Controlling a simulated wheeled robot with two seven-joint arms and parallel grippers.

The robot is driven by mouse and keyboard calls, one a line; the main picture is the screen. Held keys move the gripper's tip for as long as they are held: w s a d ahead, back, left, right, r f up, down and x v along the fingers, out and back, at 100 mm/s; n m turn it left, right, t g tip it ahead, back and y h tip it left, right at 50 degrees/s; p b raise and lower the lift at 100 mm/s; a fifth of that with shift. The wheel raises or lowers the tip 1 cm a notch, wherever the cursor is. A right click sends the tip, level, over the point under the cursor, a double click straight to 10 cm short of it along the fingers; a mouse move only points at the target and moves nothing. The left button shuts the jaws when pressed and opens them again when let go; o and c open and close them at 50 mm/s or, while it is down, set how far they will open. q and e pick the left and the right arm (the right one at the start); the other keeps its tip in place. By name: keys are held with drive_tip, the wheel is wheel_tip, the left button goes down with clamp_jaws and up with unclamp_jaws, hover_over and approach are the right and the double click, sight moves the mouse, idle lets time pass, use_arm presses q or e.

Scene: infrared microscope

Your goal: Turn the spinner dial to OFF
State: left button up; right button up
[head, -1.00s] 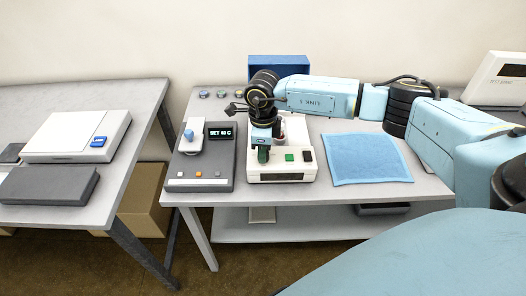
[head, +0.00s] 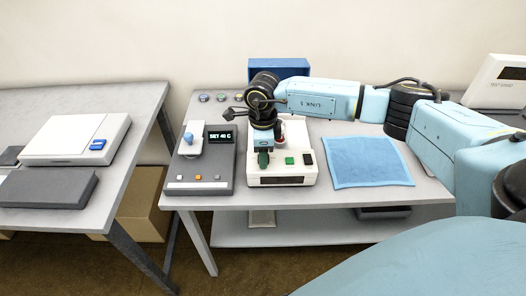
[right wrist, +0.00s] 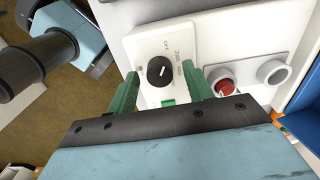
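The dial (right wrist: 159,71) is a round black knob with a white pointer line, on a pale panel with printed marks around it; I cannot read them all. It belongs to the white device (head: 297,180) on the table, where my right gripper hides it in the head view. My right gripper (right wrist: 160,76) has its two green fingers apart, one on each side of the knob, with gaps showing between fingers and knob. In the head view the right gripper (head: 263,159) points down over the front left of the white device. My left gripper is not in view.
A grey unit (head: 206,171) with a "SET 40 C" display stands close on the left. A blue cloth (head: 367,162) lies to the right. A blue bin (head: 278,67) stands behind.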

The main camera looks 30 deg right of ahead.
wheel_tip(320, 180, up, 13)
drive_tip(key=shift+r, duration=0.15)
idle(0.6)
idle(0.3)
